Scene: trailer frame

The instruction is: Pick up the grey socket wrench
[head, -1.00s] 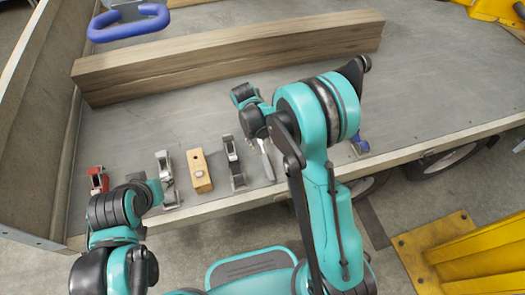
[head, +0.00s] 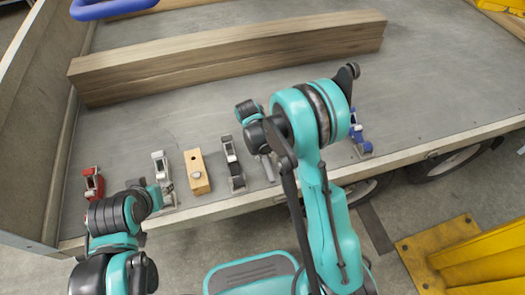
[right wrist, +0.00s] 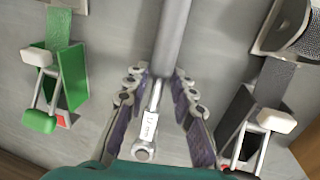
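The grey socket wrench (head: 268,168) lies on the flat grey bed near its front edge, partly hidden by my right arm in the head view. In the right wrist view, its thick grey shaft (right wrist: 172,38) runs down to a thinner labelled section and a round end. My right gripper (right wrist: 158,78) is over the wrench. Its two fingers stand apart, one on each side of it; I see no clear grip. In the head view the right fingers are hidden behind the wrist. My left gripper (head: 155,194) is low at the left, by a white-and-grey clamp (head: 161,167); its fingers are unclear.
A green clamp (right wrist: 68,82) and a dark grey clamp (right wrist: 262,108) flank the wrench. A wooden block (head: 196,173), a red clamp (head: 93,184) and a blue clamp (head: 357,134) stand along the front edge. A long timber beam (head: 230,57) lies behind.

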